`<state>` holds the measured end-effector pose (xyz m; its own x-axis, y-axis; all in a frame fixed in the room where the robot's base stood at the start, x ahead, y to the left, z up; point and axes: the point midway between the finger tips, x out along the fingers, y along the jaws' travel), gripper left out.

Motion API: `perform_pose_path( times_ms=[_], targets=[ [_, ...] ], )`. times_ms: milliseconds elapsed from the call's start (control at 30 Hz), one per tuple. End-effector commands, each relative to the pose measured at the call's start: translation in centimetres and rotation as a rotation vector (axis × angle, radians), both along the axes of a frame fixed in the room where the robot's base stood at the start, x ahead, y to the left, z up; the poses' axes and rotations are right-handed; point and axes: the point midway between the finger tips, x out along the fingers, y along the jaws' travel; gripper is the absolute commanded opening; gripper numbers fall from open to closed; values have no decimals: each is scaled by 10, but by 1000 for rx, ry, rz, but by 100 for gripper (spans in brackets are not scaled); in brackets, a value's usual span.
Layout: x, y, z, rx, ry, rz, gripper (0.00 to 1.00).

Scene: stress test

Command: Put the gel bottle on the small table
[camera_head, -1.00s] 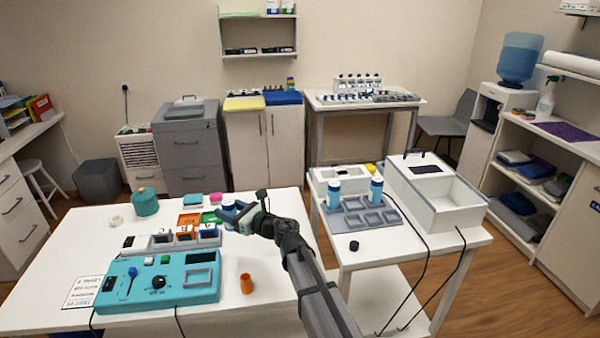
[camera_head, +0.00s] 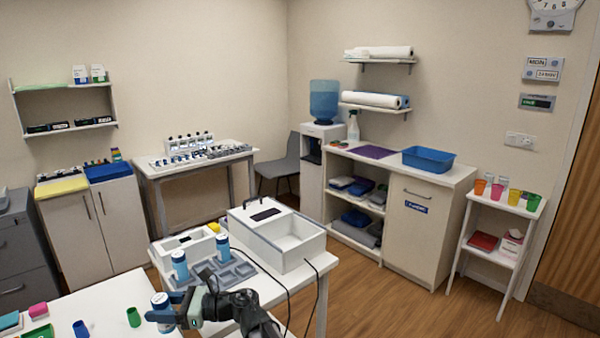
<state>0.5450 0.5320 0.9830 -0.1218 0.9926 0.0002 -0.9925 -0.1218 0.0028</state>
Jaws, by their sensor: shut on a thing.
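My gripper (camera_head: 166,316) is at the bottom of the head view, shut on a blue-and-white bottle (camera_head: 160,302). The bottle looks upright, over or beside the right end of the white worktable (camera_head: 105,300); I cannot tell whether it touches the surface. Two similar blue bottles with white labels, one at the left (camera_head: 180,264) and one at the right (camera_head: 223,247), stand on a grey compartment tray on the white side table (camera_head: 322,295). A small white table (camera_head: 505,204) with a lower shelf stands at the far right, near the wooden door.
Several coloured cups (camera_head: 497,191) stand on the small table's top. A large white open box (camera_head: 285,245) and a cable occupy the side table. A shelf unit (camera_head: 425,235) with a blue basin (camera_head: 428,160) stands behind. Wooden floor (camera_head: 400,300) is clear in front of it.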

Motion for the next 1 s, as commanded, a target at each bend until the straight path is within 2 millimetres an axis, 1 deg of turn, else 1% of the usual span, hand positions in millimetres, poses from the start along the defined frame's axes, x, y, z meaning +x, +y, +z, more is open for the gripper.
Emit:
perform_pose_path(
  times_ms=[33, 200, 367, 567, 800, 867, 1000],
  targets=[
    [0, -21, 0, 0, 0, -4, 11],
    [6, -72, -1, 0, 0, -13, 11],
    [16, -118, -7, 0, 0, -42, 11],
    [36, -172, -18, 1, 1, -107, 11],
    [63, -235, -36, -1, 1, -215, 11],
    [69, -252, -41, -1, 1, -244, 11],
    [82, -290, -52, 0, 1, -313, 11]
  ],
)
